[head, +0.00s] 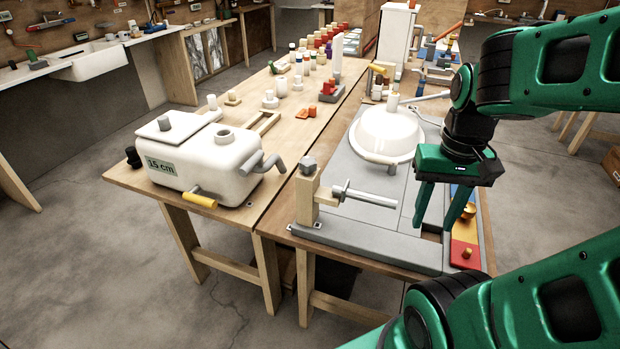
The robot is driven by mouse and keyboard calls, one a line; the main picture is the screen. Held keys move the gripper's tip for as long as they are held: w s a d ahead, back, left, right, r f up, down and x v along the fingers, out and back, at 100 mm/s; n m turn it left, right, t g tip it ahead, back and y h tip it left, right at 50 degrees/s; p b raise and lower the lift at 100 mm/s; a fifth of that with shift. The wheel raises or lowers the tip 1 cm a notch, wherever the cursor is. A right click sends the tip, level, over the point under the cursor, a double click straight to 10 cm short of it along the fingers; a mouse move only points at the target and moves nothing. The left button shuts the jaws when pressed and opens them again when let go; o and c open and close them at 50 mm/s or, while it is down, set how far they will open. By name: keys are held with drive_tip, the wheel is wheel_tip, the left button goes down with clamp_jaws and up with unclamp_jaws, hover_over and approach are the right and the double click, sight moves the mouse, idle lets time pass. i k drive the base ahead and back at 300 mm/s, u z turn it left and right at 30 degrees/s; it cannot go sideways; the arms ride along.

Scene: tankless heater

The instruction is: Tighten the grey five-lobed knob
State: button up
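A small grey knob (308,165) sits on top of a wooden post (304,201) at the front left corner of the grey board. It may be the five-lobed knob, but its lobes are too small to make out. My gripper (433,222) points down over the right part of the board, well to the right of the knob and post. Its two green fingers are apart, with nothing visible between them.
A grey rod (368,198) sticks out rightward from the post. A white dome (386,138) stands behind it on the grey board (350,246). A white tank (205,165) stands left. A coloured panel (464,231) lies right of my gripper.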

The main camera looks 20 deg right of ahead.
sight(307, 165)
drive_tip(key=k, duration=1.75)
drive_tip(key=z, duration=0.6)
drive_tip(key=i, duration=1.3)
drive_tip(key=z, duration=0.15)
